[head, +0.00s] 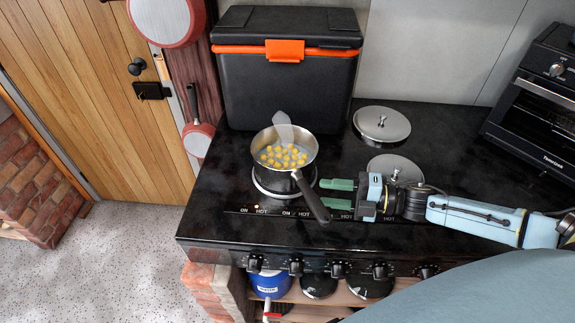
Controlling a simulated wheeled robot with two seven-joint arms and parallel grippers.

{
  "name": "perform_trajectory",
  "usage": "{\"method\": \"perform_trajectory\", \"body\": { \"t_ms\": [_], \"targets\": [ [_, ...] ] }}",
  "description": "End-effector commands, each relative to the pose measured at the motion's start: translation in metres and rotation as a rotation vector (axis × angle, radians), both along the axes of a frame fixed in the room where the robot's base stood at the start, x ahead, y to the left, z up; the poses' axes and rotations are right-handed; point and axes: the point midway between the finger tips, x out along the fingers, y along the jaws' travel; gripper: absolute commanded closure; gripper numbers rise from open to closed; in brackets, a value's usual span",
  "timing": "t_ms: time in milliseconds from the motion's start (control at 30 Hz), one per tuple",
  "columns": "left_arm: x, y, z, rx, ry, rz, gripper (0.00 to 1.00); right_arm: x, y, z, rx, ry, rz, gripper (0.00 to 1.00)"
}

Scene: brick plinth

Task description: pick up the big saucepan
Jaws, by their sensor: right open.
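A steel saucepan (263,143) with a black handle (312,197) stands on the left part of the black cooktop. Yellow cubes (284,156) lie in it, and a pale, see-through utensil or shape (283,125) shows at its far rim. The handle slopes toward the front right. My right gripper (322,194) is open, with its green fingers pointing left. Its fingertips are close to the right side of the handle; I cannot tell whether they touch it. My left gripper is not in view.
Two round steel lids (381,124) (394,168) cover burners at the right. A black cool box (290,85) with an orange latch stands behind the saucepan. A black oven (540,110) is at far right. Red pans (167,20) (198,139) hang left. Knobs line the cooktop's front edge.

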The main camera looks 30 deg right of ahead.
Motion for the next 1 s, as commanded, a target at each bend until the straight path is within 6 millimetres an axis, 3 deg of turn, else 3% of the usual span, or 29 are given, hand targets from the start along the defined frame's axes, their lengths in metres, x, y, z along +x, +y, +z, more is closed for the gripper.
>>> {"method": "perform_trajectory", "body": {
  "t_ms": [100, 233, 500, 800, 1000],
  "targets": [
    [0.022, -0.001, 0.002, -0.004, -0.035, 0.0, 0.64, 0.004, 0.005, 0.0, 0.001, 0.0, -0.001, 0.57],
    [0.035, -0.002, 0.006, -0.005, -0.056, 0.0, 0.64, 0.011, 0.015, 0.001, 0.003, -0.001, 0.0, 0.57],
    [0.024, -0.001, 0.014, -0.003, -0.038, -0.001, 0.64, 0.032, 0.044, -0.002, 0.001, -0.001, -0.002, 0.57],
    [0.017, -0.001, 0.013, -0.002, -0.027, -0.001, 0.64, 0.034, 0.048, -0.004, 0.0, 0.001, -0.001, 0.57],
    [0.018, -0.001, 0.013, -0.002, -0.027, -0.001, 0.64, 0.034, 0.048, -0.004, 0.0, 0.001, -0.001, 0.82]
  ]
}}
